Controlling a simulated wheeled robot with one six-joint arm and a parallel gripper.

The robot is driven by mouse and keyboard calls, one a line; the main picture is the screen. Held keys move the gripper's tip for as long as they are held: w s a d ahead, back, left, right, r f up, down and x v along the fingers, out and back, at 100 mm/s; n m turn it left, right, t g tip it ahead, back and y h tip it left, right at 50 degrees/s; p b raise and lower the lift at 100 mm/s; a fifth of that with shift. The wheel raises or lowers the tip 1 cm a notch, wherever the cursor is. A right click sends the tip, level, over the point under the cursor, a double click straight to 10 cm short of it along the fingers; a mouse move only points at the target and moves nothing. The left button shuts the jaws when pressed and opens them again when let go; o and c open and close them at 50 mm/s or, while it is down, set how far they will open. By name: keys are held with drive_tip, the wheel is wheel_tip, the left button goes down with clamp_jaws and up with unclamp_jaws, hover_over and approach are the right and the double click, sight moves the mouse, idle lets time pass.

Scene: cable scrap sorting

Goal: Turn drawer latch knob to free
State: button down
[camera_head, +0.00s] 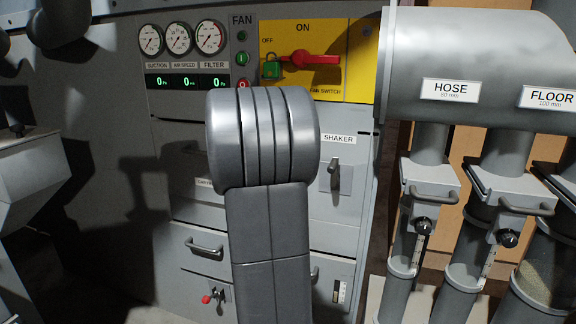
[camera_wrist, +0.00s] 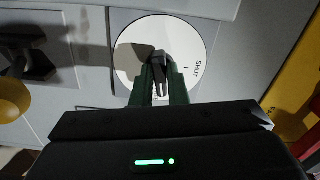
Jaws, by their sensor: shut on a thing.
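In the wrist view, my gripper (camera_wrist: 161,76) has its dark green fingers closed on the grey latch knob (camera_wrist: 160,57). The knob stands at the middle of a white round dial (camera_wrist: 128,67) on a grey panel. The dial carries the word SHUT and a short mark on its right side; the rest of its face is partly hidden by the fingers and shadow. In the head view, my arm hides the gripper and the knob. A drawer front with a bar handle (camera_head: 204,247) shows left of my arm.
In the wrist view, a dark fitting (camera_wrist: 28,62) and a yellow round part (camera_wrist: 12,98) are at left, a yellow surface (camera_wrist: 293,112) at right. In the head view, a red-tipped switch (camera_head: 207,299), shaker lever (camera_head: 335,173) and fan switch (camera_head: 308,61) surround my arm; pipes (camera_head: 470,60) stand right.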

drive_tip(key=shift+f+m+b, duration=0.1)
drive_tip(key=shift+m+b, duration=0.55)
drive_tip(key=shift+m, duration=0.55)
drive_tip(key=c, duration=1.4)
unclamp_jaws()
drive_tip(key=shift+c, duration=0.2)
drive_tip(key=shift+s, duration=0.1)
drive_tip(key=v, duration=1.3)
drive_tip(key=shift+s+p, duration=0.3)
drive_tip(key=shift+p, duration=0.05)
drive_tip(key=shift+w+a, duration=0.1)
drive_tip(key=x, duration=1.3)
drive_tip(key=shift+w+b, duration=0.3)
drive_tip(key=shift+b, duration=0.05)
